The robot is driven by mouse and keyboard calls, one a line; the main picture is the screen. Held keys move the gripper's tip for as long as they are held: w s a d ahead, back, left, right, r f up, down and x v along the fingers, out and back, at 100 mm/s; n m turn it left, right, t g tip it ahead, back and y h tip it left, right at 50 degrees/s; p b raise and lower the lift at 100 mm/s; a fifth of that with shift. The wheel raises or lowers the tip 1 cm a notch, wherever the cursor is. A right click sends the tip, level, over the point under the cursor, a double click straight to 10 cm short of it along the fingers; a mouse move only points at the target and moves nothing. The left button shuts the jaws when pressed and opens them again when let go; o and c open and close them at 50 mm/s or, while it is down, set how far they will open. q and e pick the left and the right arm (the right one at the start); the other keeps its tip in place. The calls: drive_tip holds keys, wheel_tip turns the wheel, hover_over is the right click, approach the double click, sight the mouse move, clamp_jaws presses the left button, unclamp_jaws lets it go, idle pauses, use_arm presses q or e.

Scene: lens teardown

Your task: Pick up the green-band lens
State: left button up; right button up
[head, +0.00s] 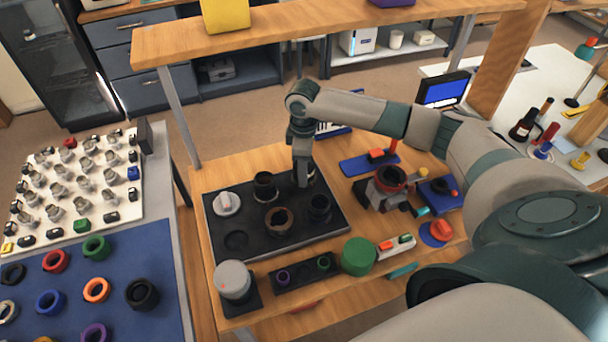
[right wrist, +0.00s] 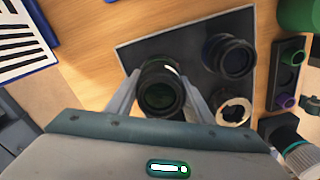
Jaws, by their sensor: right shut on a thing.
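The lens in my right gripper (right wrist: 160,102) is a dark barrel with a faint green tint around its glass (right wrist: 160,92). My two fingers are shut on its sides. In the head view my right gripper (head: 304,181) points down at the back right of the black tray (head: 240,258), and the lens is mostly hidden beneath it. I cannot tell whether the lens is clear of the tray. The green band itself is not clearly seen. My left gripper is not in view.
The tray also holds a dark lens (head: 319,208) close by, a brown-ringed lens (head: 279,220), another dark lens (head: 264,186) and a pale-topped piece (head: 227,203). A green cylinder (head: 358,256) and a grey one (head: 233,280) stand in front. A wooden shelf (head: 310,30) spans behind.

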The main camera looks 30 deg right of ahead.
use_arm(q)
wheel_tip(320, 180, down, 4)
drive_tip(key=b, duration=0.3)
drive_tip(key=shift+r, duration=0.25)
use_arm(e)
drive_tip(key=s+d+r, duration=0.2)
drive_tip(key=s+r, duration=0.6)
drive_tip(key=s, duration=0.3)
drive_tip(key=shift+s+d+r, duration=0.15)
drive_tip(key=shift+s+d, duration=0.05)
drive_tip(key=shift+d, duration=0.05)
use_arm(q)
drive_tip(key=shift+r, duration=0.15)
use_arm(e)
drive_tip(key=shift+r, duration=0.15)
